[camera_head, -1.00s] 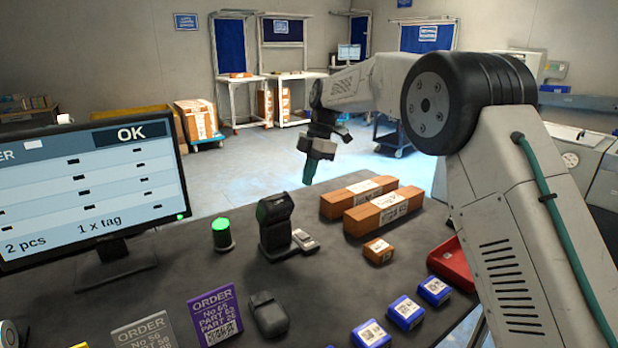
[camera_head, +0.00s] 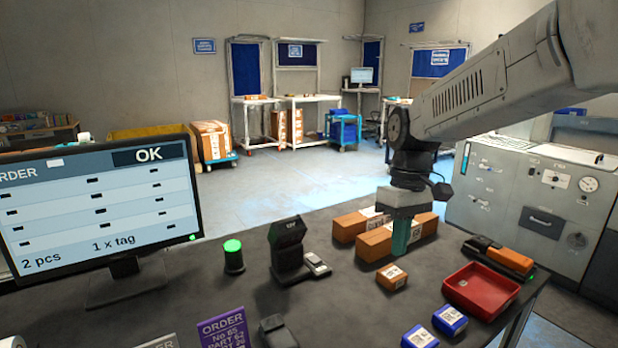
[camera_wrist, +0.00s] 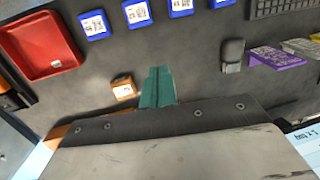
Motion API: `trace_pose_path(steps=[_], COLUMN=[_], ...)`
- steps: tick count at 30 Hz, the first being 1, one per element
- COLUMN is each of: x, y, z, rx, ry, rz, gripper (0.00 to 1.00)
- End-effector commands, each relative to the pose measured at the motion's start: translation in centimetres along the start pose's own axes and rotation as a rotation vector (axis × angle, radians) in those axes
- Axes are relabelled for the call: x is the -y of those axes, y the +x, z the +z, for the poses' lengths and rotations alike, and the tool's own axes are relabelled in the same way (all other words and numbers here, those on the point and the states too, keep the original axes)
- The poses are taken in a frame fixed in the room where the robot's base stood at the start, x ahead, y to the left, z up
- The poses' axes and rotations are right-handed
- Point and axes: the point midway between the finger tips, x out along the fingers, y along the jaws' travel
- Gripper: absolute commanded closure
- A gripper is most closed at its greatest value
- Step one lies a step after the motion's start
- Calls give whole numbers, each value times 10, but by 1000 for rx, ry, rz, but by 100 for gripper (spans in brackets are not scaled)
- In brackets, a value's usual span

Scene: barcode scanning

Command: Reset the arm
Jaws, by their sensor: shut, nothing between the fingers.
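My gripper (camera_head: 401,240) hangs pointing down in the head view, in front of the long brown boxes (camera_head: 368,246) and above the table. Its green fingers are together with nothing between them. In the wrist view the closed fingers (camera_wrist: 157,86) show over the dark table, beside a small orange box (camera_wrist: 123,88). That small orange box (camera_head: 392,277) also shows in the head view, just below and left of the fingertips. My upper arm reaches in from the top right.
Blue boxes (camera_head: 450,320) are at the front. A black scanner stand (camera_head: 287,250), a green-lit button (camera_head: 233,256) and a monitor (camera_head: 100,210) reading OK stand at the left.

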Motion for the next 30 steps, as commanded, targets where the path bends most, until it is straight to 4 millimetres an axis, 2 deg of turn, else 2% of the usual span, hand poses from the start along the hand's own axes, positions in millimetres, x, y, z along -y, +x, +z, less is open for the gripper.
trace_pose_path(steps=[1, 6, 12, 15, 18, 21, 30], x=[4, 17, 35, 43, 49, 53, 53], y=[-2, 5, 26, 38, 45, 44, 35], z=[28, 108, 191, 223, 245, 257, 263], rx=[-10, -39, -94, -130, -168, -209, -260], ry=[71, 294, 477, 519, 532, 544, 555], rz=[14, 52, 91, 110, 126, 136, 150], gripper=[100, 100, 100, 100, 100, 100, 100])
